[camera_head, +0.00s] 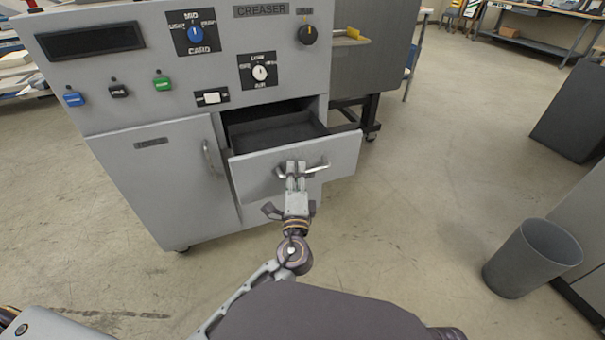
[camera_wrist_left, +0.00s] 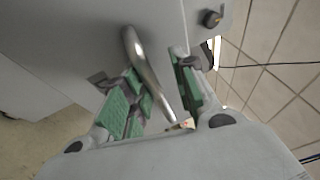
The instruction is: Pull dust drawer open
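The grey dust drawer (camera_head: 255,175) stands partly pulled out of the creaser cabinet in the head view, and its dark inside shows behind the front panel. A curved metal handle (camera_head: 318,168) is on its front. My left gripper (camera_head: 296,168) is at the left part of this handle, fingers close together. The exact contact is partly hidden. My right gripper is not in view.
The creaser cabinet (camera_head: 165,175) has a closed door left of the drawer, with knobs and buttons above. A grey bin (camera_head: 530,258) stands on the floor at the right. The floor between drawer and bin is clear. Dark machine parts stand behind on the right.

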